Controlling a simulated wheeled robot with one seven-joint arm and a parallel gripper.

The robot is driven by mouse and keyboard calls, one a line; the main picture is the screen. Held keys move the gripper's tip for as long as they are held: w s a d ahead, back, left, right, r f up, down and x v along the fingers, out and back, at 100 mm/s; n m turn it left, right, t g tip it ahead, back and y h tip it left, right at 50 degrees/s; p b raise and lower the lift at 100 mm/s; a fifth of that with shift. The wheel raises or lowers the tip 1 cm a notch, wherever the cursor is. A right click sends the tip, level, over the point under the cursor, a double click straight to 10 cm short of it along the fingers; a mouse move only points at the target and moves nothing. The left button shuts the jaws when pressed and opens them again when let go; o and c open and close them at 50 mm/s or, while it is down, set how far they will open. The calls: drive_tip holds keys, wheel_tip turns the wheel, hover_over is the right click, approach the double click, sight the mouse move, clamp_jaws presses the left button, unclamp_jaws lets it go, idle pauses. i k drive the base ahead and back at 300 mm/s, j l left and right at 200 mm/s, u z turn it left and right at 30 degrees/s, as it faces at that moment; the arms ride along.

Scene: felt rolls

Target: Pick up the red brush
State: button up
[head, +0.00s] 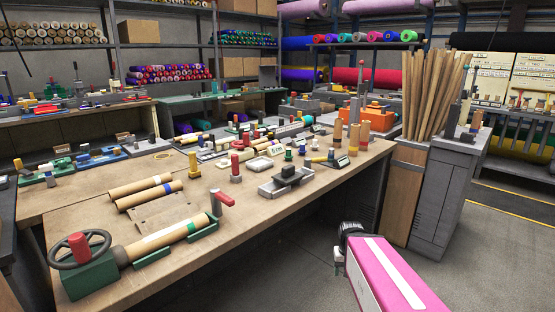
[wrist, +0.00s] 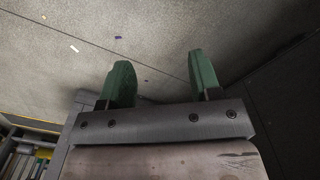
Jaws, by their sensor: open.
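I cannot make out a red brush for certain. Several red items stand on the long workbench (head: 240,215) in the head view. One is an upright red piece (head: 236,166) on a dark base near the middle. In the head view my pink arm is at the lower right, off the bench's front edge.
A handwheel clamp (head: 88,275) stands at the bench's near left corner. A bin of wooden sticks (head: 408,190) and a grey cabinet (head: 440,190) stand right. Floor in front is clear.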

sight(235, 177)
drive_tip(key=i+l+u, duration=0.15)
drive_tip(key=l+u, duration=0.5)
drive_tip(key=u, duration=0.2)
drive_tip(key=i+l+u, duration=0.1)
drive_tip(key=l+u, duration=0.3)
